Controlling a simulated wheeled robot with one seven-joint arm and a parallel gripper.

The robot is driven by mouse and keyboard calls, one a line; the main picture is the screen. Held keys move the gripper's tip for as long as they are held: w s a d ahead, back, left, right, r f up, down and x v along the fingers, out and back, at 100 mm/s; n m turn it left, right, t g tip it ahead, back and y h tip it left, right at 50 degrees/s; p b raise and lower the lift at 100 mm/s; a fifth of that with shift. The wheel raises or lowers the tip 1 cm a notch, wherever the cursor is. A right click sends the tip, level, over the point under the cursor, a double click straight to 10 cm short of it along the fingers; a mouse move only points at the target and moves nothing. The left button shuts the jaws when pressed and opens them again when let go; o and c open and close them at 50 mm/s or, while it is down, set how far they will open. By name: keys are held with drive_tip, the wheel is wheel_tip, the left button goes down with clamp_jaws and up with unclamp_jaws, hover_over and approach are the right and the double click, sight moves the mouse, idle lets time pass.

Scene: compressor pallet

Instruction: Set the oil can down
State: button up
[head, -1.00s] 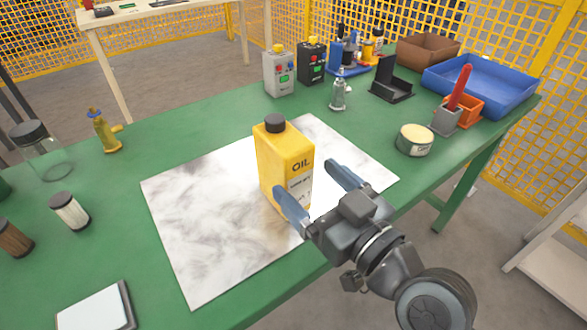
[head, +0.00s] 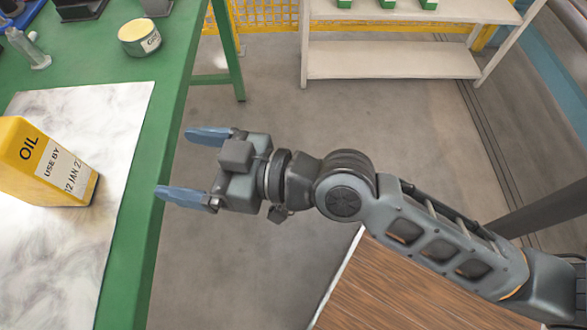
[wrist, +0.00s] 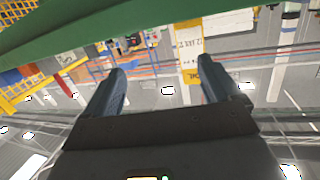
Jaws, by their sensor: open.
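The yellow oil can (head: 40,165) stands upright on the white marbled sheet (head: 112,130) on the green table, at the left of the head view. Its top is cut off by the picture edge. Its label reads OIL and USE BY. My gripper (head: 185,165) is open and empty, just off the table's edge to the right of the can, with a clear gap between them. In the wrist view the can (wrist: 190,55) shows beyond the two blue fingers (wrist: 160,80), apart from them.
A white shelf (head: 395,60) with green items stands at the back. The grey floor right of the table is clear around my gripper.

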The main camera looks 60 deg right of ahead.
drive_tip(key=s+d+m+h, duration=0.1)
drive_tip(key=s+d+h, duration=0.2)
drive_tip(key=s, duration=0.9)
drive_tip(key=s+d+m+h, duration=0.2)
drive_tip(key=s+d, duration=0.4)
drive_tip(key=s, duration=0.6)
drive_tip(key=shift+f+g+h, duration=0.3)
drive_tip(key=shift+f+h, duration=0.1)
drive_tip(key=shift+h, duration=0.1)
drive_tip(key=shift+c, duration=0.2)
